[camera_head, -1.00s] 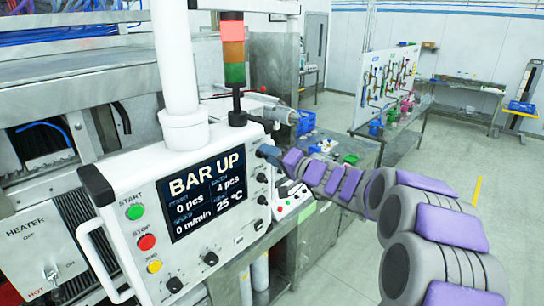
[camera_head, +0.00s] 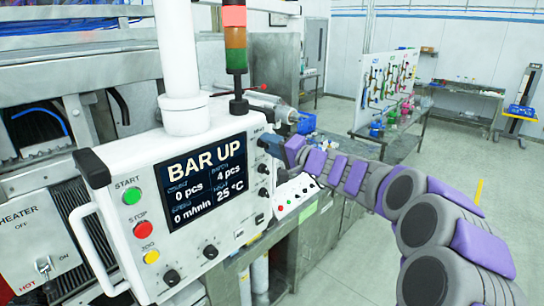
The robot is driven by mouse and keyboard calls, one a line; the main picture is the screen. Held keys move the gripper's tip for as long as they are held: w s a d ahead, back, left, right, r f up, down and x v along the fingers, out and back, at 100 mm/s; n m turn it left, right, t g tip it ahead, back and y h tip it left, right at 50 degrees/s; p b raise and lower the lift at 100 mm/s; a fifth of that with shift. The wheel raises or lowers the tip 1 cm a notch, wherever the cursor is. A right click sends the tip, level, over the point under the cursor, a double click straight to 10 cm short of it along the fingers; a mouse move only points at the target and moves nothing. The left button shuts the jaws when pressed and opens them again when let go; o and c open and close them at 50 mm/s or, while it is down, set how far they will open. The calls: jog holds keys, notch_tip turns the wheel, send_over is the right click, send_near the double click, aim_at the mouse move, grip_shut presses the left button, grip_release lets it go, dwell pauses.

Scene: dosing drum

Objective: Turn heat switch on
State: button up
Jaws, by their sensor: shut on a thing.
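The white control panel (camera_head: 120,170) stands at left centre, with a column of small dark knobs along its right side. My gripper (camera_head: 266,144) is at the top of that column, its dark jaws shut on the top knob. The jaws hide most of this knob, and the small label above it is too small to read. Another dark knob (camera_head: 263,168) shows just below. A separate heater panel (camera_head: 35,245) at the lower left carries a small switch (camera_head: 45,268) with OFF, ON and HOT markings. My gripper is far from that switch.
The screen (camera_head: 203,185) reads BAR UP and 25 °C. Start, stop and jog buttons and a white handle (camera_head: 95,245) are on the panel's left. A signal tower (camera_head: 235,45) rises behind. A smaller button box (camera_head: 295,195) sits right, below my arm. Open floor lies further right.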

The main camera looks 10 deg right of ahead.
jog(key=shift+a+f+m+b, duration=0.1)
jog(key=shift+f+m+b, duration=0.15)
jog(key=shift+m+b, duration=0.45)
jog(key=shift+r+m+p, duration=0.1)
jog(key=shift+m+p, duration=0.6)
jog(key=shift+m, duration=0.3)
jog(key=m+p, duration=0.2)
jog(key=m, duration=0.1)
jog(key=shift+m, duration=0.3)
jog(key=shift+m+p, duration=1.35)
jog(key=shift+m, duration=0.05)
jog(key=shift+f, duration=0.2)
jog(key=o, duration=1)
jog(key=shift+w, duration=0.2)
jog(key=shift+o, duration=0.2)
jog(key=shift+s+r, duration=0.15)
